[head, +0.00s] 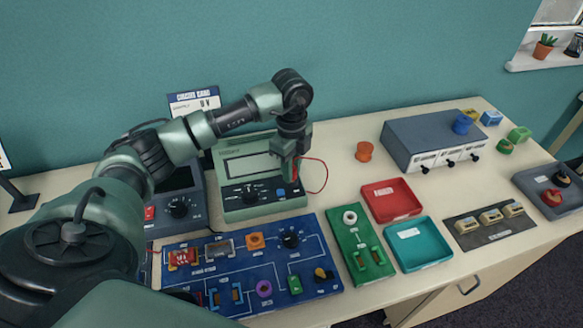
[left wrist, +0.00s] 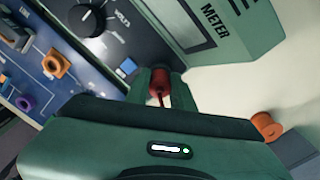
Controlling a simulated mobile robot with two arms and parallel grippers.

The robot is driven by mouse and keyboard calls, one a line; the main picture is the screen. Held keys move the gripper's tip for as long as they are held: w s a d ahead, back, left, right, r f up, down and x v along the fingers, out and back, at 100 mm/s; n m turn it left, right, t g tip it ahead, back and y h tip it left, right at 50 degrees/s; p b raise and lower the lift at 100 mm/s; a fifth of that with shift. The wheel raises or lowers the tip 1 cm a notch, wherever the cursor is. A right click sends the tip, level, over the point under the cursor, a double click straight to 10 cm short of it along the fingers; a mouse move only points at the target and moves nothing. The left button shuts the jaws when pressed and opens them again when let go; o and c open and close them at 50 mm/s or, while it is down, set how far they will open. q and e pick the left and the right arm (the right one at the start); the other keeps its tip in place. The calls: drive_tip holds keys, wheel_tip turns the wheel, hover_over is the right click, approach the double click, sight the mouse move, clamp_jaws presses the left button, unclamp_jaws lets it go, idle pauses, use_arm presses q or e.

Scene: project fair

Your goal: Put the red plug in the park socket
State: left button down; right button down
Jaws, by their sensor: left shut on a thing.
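The red plug (left wrist: 157,84) is between the fingers of my left gripper (left wrist: 157,90) in the left wrist view. In the head view the left gripper (head: 290,172) points down at the right front corner of the green meter (head: 238,207), and a little red of the plug (head: 295,172) shows at its fingertips. A thin red lead (head: 324,178) loops out to the right. The gripper is shut on the plug, apparently just above or beside the meter; I cannot tell whether they touch. I cannot make out a socket marked park. The right gripper is not in view.
A blue circuit panel (head: 211,251) lies in front of the meter, with a green board (head: 356,235) beside it. An orange spool (head: 364,151) stands right of the gripper. Red (head: 391,215) and teal (head: 442,258) trays lie farther right. A grey box (head: 420,130) stands behind them.

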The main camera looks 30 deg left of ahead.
use_arm(q)
drive_tip(key=shift+f, duration=0.35)
drive_tip(key=c, duration=0.6)
unclamp_jaws()
drive_tip(key=shift+c, duration=0.2)
drive_tip(key=shift+r, duration=0.15)
drive_tip(key=shift+r+p, duration=2.75)
drive_tip(key=shift+r, duration=1.2)
drive_tip(key=shift+f, duration=0.1)
